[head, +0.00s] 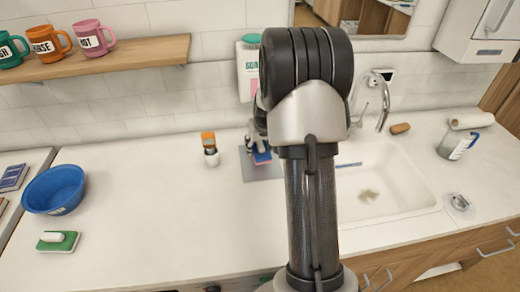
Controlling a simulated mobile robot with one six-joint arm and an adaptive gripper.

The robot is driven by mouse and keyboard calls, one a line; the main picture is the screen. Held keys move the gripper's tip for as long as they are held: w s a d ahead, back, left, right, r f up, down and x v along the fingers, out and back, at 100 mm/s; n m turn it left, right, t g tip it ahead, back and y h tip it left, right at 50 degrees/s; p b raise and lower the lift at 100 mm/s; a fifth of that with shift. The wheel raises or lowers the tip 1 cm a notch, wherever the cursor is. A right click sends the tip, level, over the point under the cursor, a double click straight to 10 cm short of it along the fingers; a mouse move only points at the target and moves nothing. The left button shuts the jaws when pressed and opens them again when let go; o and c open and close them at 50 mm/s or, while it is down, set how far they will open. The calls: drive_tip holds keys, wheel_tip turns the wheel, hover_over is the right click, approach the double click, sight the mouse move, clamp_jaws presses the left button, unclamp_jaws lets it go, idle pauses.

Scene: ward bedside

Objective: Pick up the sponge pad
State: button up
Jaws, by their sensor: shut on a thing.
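My gripper (253,146) shows beside my arm, which hides part of it, near the left side of the sink. It is shut on a small blue and pink pad, the sponge pad (262,157), just over the grey mat (257,175). I cannot tell whether the pad touches the mat. A green block with a white top (58,241) lies on the counter at the far left.
An orange-and-white container (209,149) stands left of the mat. A blue bowl (54,190) sits at the left. The white sink (385,190) with its tap (384,103) is right of my arm. The counter's middle left is clear.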

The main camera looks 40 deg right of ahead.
sight(260, 143)
wheel_tip(260, 143, up, 3)
drive_tip(key=shift+s+r+p, duration=0.1)
drive_tip(key=shift+r+p, duration=0.05)
drive_tip(key=shift+p, duration=0.3)
drive_tip(key=s+a, duration=0.5)
drive_tip(key=s, duration=0.3)
drive_tip(key=s+a+b, duration=0.1)
drive_tip(key=s+a, duration=0.4)
drive_tip(key=s, duration=0.3)
drive_tip(key=shift+s+f, duration=0.25)
drive_tip(key=shift+a, duration=0.1)
